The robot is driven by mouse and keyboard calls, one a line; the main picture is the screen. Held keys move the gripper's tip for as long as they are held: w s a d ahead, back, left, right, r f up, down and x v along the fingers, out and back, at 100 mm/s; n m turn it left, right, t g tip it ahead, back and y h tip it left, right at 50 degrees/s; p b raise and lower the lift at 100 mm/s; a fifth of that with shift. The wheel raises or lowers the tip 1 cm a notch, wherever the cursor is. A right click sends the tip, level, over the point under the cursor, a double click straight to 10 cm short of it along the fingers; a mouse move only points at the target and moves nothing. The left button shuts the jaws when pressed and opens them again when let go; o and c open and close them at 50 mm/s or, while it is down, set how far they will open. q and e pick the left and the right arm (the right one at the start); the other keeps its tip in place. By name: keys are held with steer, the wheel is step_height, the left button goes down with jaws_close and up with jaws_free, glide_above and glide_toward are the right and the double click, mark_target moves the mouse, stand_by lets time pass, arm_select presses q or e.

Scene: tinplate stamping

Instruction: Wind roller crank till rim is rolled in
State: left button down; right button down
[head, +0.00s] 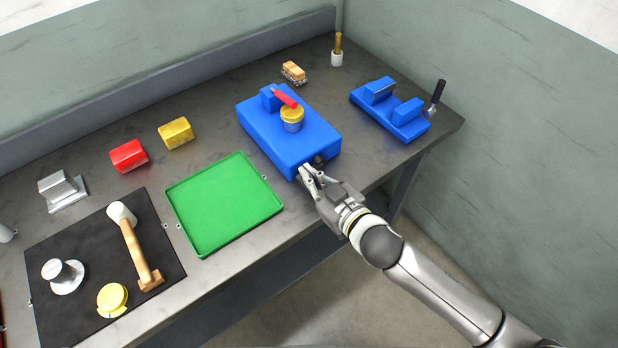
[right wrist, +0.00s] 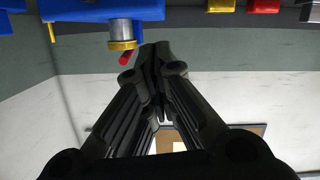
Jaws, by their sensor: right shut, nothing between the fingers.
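A blue roller block (head: 262,140) stands on the bench. It carries an upright tin (head: 292,125) with a yellow-gold rim (head: 291,113) and a red bar (head: 286,97) reaching over it. A dark knob (head: 318,160) shows at the block's front edge, partly behind my fingers; I cannot tell whether it is the crank. My right gripper (head: 308,173) is shut and empty at that front edge, close to the knob. In the right wrist view its fingers (right wrist: 158,60) meet beside the tin (right wrist: 121,30) and red bar (right wrist: 125,56). My left gripper is out of view.
A second blue fixture (head: 390,112) with a black handle (head: 438,92) stands right. A green tray (head: 225,203) lies left of my gripper. A red block (head: 128,156), yellow block (head: 176,133) and black mat (head: 60,275) with a mallet (head: 135,245) lie further left.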

mark_target(308, 191)
steer(key=w+f, duration=0.1)
steer(key=w+a+f, duration=0.1)
steer(key=f, duration=0.1)
steer(key=shift+f+p, duration=0.1)
steer(key=shift+p, duration=0.2)
steer(key=shift+d+f, duration=0.2)
steer(key=shift+f, duration=0.45)
steer(key=shift+s+a+f+n+b, duration=0.15)
steer(key=shift+a+f+n+b, duration=0.1)
steer(key=shift+f+n+b, duration=0.35)
steer(key=shift+s+a+f, duration=0.1)
steer(key=shift+a+f, duration=0.05)
steer(key=shift+f, duration=0.3)
steer(key=shift+r, duration=0.15)
